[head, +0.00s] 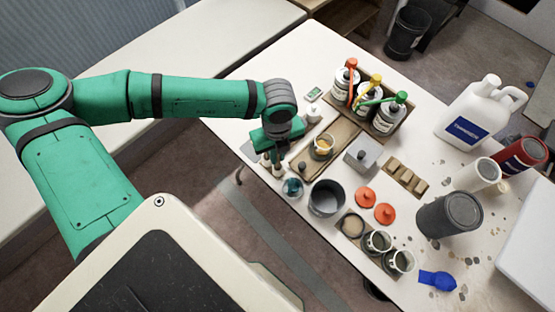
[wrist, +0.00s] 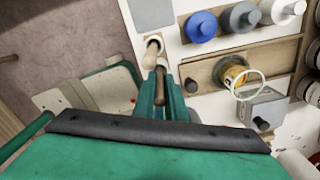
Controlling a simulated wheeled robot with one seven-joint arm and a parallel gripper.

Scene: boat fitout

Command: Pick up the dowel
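My gripper (head: 271,150) points down over the near left edge of the white table in the head view. In the wrist view its two green fingers (wrist: 161,100) stand a little apart. A slim, dark brown, round-ended rod (wrist: 161,80) shows between them, and I cannot tell whether they touch it. A pale wooden peg (wrist: 152,53) stands just beyond the fingertips in the wrist view. Small pale pegs (head: 278,171) show below the gripper in the head view. Which of these is the dowel is not clear, as the fingers hide part of the spot.
Bottles with coloured nozzles (head: 369,92) stand behind.

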